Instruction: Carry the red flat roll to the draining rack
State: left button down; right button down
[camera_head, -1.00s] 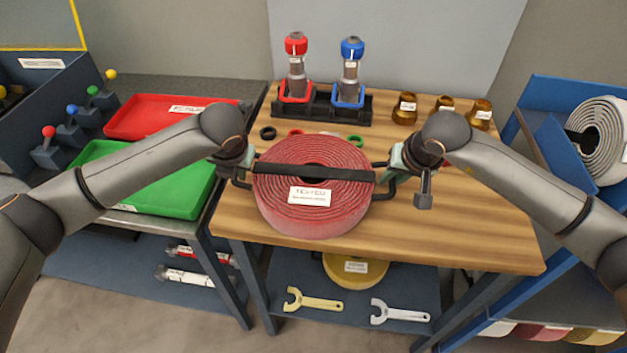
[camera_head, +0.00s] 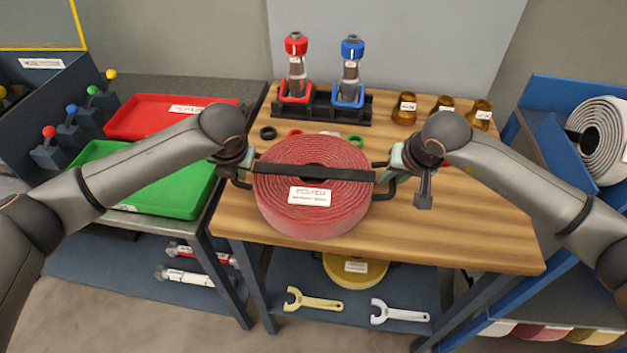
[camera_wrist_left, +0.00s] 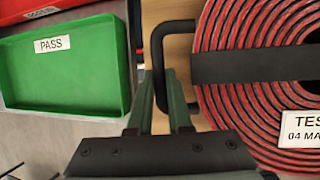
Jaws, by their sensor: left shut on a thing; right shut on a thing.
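The red flat roll (camera_head: 312,214) is a coiled red hose with a black strap across its middle, a white label and a black handle on each side. It is over the wooden table; I cannot tell whether it touches the top. My left gripper (camera_head: 242,172) is shut on the roll's left handle. In the left wrist view, the left gripper (camera_wrist_left: 163,95) is at the black handle beside the red coil (camera_wrist_left: 225,105). My right gripper (camera_head: 392,172) is shut on the right handle. The blue rack (camera_head: 560,140) at the right, holding a white roll, may be the draining rack.
The wooden table (camera_head: 470,225) holds a black stand (camera_head: 322,106) with red and blue nozzles, brass fittings (camera_head: 442,104) and small rings behind the roll. Green (camera_head: 185,195) and red (camera_head: 130,118) trays lie left. A yellow roll (camera_head: 356,270) and wrenches are on the lower shelf.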

jog(key=shift+r, duration=0.1)
pick_arm(q)
jog(key=shift+w+r, duration=0.15)
jog(key=shift+r, duration=0.1)
pick_arm(e)
jog(key=shift+w+r, duration=0.15)
